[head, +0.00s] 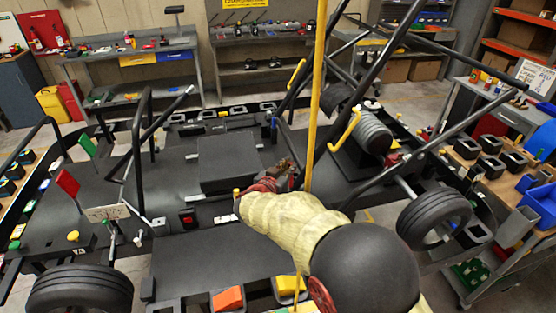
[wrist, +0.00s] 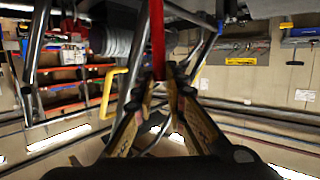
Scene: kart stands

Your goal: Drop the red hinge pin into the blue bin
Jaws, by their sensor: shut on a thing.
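In the wrist view, my gripper (wrist: 169,74) is shut on the red hinge pin (wrist: 158,40), a straight red rod that runs up out of the top of the picture. Its far end is cut off there. In the head view, my gripper (head: 288,172) is over the middle of the black kart, close to an upright yellow pole, and the pin cannot be made out. Blue bins stand at the right: one (head: 541,203) at the cart's edge and one (head: 544,140) farther back. I cannot tell which one the task means.
The kart's black frame tubes (head: 378,75) and the yellow pole (head: 319,90) rise close around my arm. A kart wheel (head: 435,217) lies between my arm and the right cart. Small black bins (head: 490,167) stand on that cart. Loaded workbenches (head: 130,60) line the back wall.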

